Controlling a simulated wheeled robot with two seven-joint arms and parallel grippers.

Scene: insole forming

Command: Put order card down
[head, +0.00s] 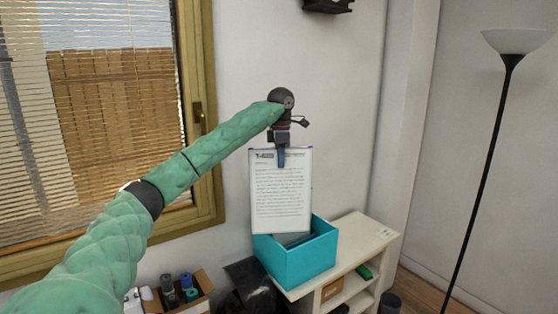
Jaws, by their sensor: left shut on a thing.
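The order card (281,200) is a white sheet with printed text on a board, hanging upright in the head view. My left gripper (281,156) is shut on its top edge and holds it up, with the green arm reaching in from the left. The card's lower edge overlaps a teal open box (298,265) in the picture; I cannot tell whether they touch. Something dark and flat shows inside the box. My right gripper is not in view.
The teal box stands on a white shelf unit (374,237) against the wall. A cardboard box (205,284) with several rolls is at lower left, near a dark bag (250,282). A window (120,110) is at left and a floor lamp (487,160) at right.

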